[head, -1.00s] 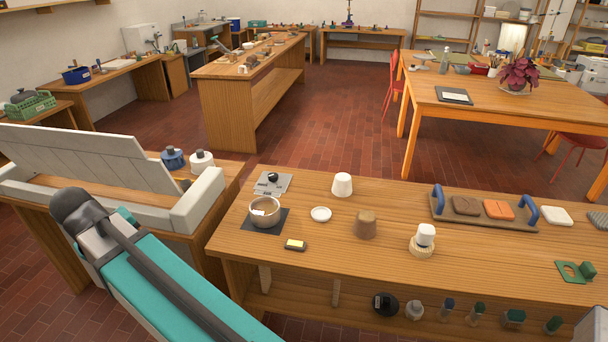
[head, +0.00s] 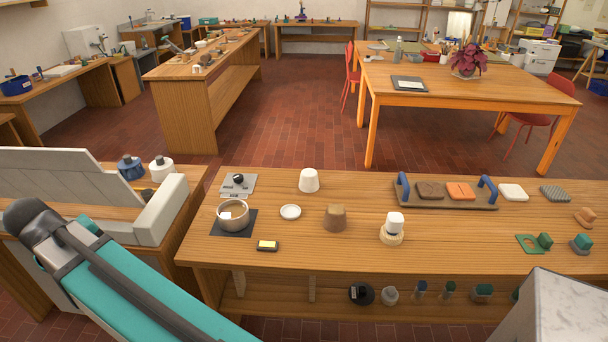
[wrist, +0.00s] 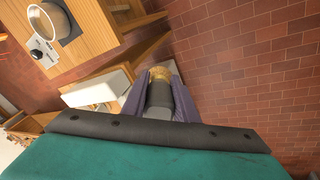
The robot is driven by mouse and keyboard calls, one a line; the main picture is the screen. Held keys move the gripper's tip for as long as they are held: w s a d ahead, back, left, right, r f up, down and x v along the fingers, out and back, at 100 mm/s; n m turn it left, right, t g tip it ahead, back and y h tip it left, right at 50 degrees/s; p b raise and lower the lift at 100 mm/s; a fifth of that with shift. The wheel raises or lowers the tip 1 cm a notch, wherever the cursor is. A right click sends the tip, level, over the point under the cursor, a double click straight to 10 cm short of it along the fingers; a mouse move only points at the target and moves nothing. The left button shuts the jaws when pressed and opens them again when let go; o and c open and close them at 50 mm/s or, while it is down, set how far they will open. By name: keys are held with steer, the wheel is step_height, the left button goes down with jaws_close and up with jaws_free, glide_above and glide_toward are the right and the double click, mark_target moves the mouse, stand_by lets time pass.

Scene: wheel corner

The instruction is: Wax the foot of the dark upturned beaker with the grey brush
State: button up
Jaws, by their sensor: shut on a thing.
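The dark upturned beaker (head: 335,218) is brown and stands foot up on the near bench, right of the metal pot. The metal pot (head: 234,217) sits on a dark mat, with something whitish inside. My gripper (wrist: 160,90) shows only in the wrist view, shut on the grey brush (wrist: 160,97), a dark grey handle with a tan tip. The brush is over the brick floor, away from the bench top. The head view does not show my gripper or the brush.
A small white dish (head: 290,212) and a dark block with a yellow top (head: 267,246) lie nearby. A blue-handled tray (head: 480,204) stands right.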

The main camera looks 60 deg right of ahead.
steer(key=s+d+m+g+p, duration=0.1)
steer(key=s+d+m+p, duration=0.2)
steer(key=d, duration=1.4)
steer(key=s+d+m+g+p, duration=0.1)
steer(key=s+d+m+p, duration=0.2)
steer(key=d, duration=1.5)
steer(key=s+d+m+g+p, duration=0.2)
steer(key=s+d+m+p, duration=0.3)
steer(key=s+d, duration=2.1)
steer(key=shift+s+d+r+m, duration=0.25)
steer(key=shift+s+d+m, duration=0.2)
steer(key=shift+m, duration=0.65)
